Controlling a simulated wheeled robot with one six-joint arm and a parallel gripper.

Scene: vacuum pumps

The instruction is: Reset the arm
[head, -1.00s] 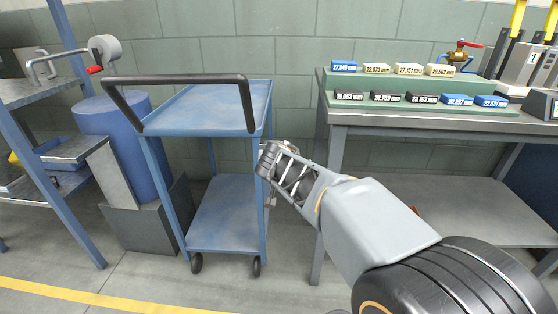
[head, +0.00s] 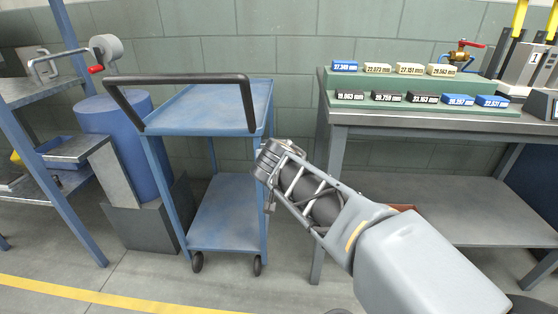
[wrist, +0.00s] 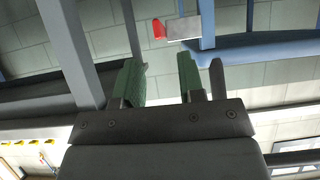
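My arm (head: 330,215) reaches up from the lower right in the head view, and its wrist end is in front of the gap between the blue cart and the workbench. The gripper itself is mostly hidden behind the wrist there. In the wrist view my gripper (wrist: 161,84) shows two green-padded fingers standing apart. Nothing is between them; only the wall shows through the gap. The gripper is open, and I see it touching nothing.
The blue cart (head: 205,108) stands left of my wrist. The workbench (head: 420,120) on the right bears several labelled blocks on a green stepped stand (head: 400,100) and a red-handled valve (head: 460,55). A blue drum (head: 125,140) stands left of the cart. A yellow line crosses the clear floor in front.

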